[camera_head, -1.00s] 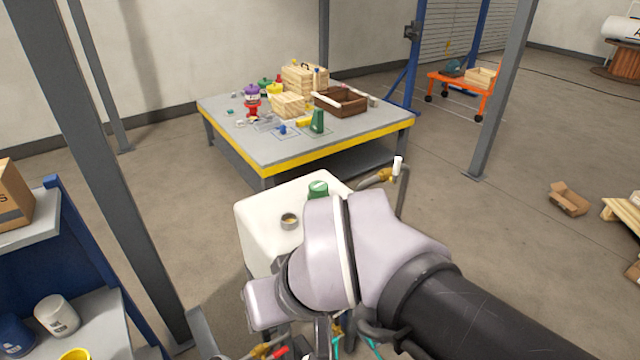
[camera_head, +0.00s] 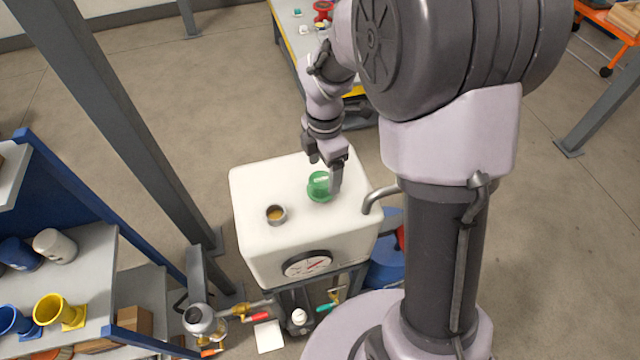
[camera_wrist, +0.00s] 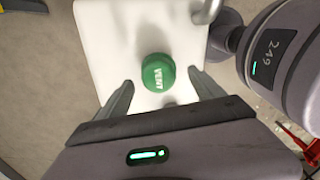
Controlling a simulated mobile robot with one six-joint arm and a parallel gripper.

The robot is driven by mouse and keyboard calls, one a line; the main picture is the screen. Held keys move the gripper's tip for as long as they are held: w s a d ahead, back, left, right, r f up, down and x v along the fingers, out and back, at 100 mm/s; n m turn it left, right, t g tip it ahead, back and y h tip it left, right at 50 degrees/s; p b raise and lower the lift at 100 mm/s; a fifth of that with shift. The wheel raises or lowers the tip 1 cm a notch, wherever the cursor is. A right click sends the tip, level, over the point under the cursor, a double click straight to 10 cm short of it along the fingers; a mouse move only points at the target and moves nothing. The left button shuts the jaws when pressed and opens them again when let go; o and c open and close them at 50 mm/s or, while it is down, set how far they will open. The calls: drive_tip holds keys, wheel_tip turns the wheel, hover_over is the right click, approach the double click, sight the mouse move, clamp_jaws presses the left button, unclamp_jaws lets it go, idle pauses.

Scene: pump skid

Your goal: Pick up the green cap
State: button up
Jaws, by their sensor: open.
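The green cap (camera_head: 319,186) is on top of the white tank (camera_head: 255,235), near the right part of its top. In the wrist view the green cap (camera_wrist: 158,73) reads "VENT" and lies just beyond and between the two fingers. My gripper (camera_head: 325,170) is open and points down over the tank, close to the cap. In the wrist view my gripper (camera_wrist: 166,88) shows its fingers spread wider than the cap, with nothing held. I cannot tell how far the fingertips are above the tank top.
An open filler neck (camera_head: 276,214) stands on the tank top, left of the cap. A grey pipe (camera_head: 378,196) curves from the tank's right side. A gauge (camera_head: 307,264) is on the front. A shelf (camera_head: 85,270) and a steel post (camera_head: 125,110) stand left.

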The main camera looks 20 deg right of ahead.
sight(321, 180)
wheel_tip(321, 180, down, 2)
drive_tip(key=shift+s+a+f, duration=0.1)
drive_tip(key=f+b, duration=0.1)
drive_tip(key=f, duration=0.2)
drive_tip(key=f+b, duration=0.1)
drive_tip(key=f, duration=0.1)
drive_tip(key=shift+w+a+f+b, duration=0.1)
drive_tip(key=shift+w+a+b, duration=0.05)
drive_tip(key=shift+w+b, duration=0.15)
drive_tip(key=c, duration=1.6)
drive_tip(key=shift+o, duration=0.2)
drive_tip(key=shift+s+r+p, duration=0.15)
drive_tip(key=shift+r+p, duration=0.9)
drive_tip(key=shift+r, duration=1.1)
drive_tip(key=s+a, duration=0.3)
drive_tip(key=s, duration=0.4)
drive_tip(key=s+a+r+p, duration=0.1)
drive_tip(key=s+a, duration=0.3)
drive_tip(key=s, duration=0.3)
drive_tip(key=shift+a, duration=0.15)
